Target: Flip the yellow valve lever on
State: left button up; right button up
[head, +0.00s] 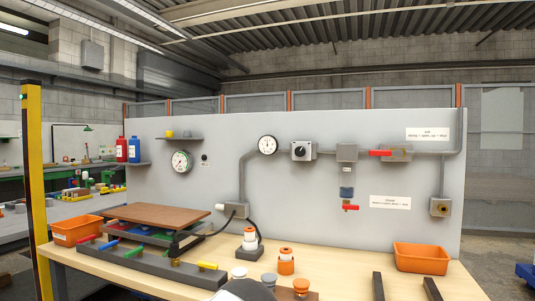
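The yellow valve lever (208,265) is at the right, near end of a dark rail (160,269) on the front left of the table. It appears to lie roughly along the rail, while the green lever (134,250) and blue lever (109,245) on the same rail slant across it. Nothing visibly touches the yellow lever. Neither of my grippers is in view.
A brown board (155,215) on a raised stand is behind the rail. Orange bins (78,230) (421,258) stand at both table ends. White-and-orange parts (286,262) stand mid-table, and two dark bars (378,286) lie at right. A grey panel (300,200) with gauges and red handles rises behind.

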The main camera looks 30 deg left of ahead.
aim_at(202, 265)
jog(key=k+j+u, duration=0.1)
jog(key=u, duration=1.4)
